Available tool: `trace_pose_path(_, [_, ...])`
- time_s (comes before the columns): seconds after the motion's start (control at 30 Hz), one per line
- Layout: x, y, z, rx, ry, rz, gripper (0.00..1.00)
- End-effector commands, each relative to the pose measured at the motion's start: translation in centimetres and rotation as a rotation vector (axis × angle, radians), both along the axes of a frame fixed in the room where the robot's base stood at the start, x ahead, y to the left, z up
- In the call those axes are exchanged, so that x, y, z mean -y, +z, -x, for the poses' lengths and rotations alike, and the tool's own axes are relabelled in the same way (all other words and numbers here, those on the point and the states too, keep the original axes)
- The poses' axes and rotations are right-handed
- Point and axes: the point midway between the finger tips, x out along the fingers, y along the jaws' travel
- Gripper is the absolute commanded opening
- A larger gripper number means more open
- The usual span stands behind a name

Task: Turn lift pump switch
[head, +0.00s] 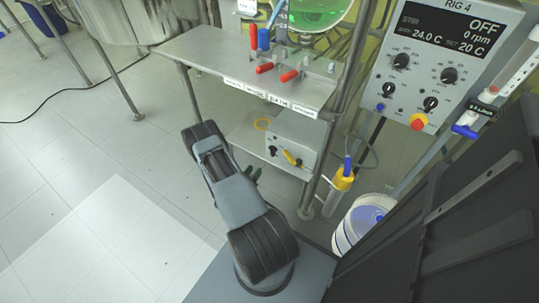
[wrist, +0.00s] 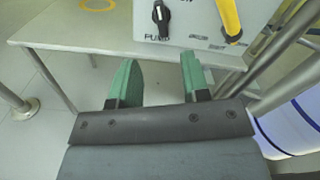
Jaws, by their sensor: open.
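The pump box (head: 293,135) is a pale grey unit on the lower shelf of the rig. Its front carries a black rotary switch (wrist: 160,17) with a white mark, above lettering that seems to read PUMP. The switch also shows small in the head view (head: 272,150). A yellow lever (wrist: 228,16) is to its right. My gripper (wrist: 157,75) is open and empty, its two green fingers apart. It is in front of the box, short of the switch and not touching it. In the head view my gripper (head: 253,172) is mostly hidden behind my arm.
A lower shelf (wrist: 75,27) supports the box and has a yellow ring (wrist: 98,4). A metal post (head: 322,170) stands right of the box. A white bucket (head: 350,228) and a yellow-topped tube (head: 333,193) are farther right. A control panel (head: 440,60) reads OFF. Floor at left is open.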

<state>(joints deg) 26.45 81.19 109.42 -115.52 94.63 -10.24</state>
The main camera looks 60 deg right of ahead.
Motion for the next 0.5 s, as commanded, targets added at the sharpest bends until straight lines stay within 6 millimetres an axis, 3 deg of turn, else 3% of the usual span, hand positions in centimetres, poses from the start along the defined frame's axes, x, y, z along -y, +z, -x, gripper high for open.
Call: trace_pose_path(0.5, [9.2,-0.3,0.2,0.001,-0.001,0.001,0.43])
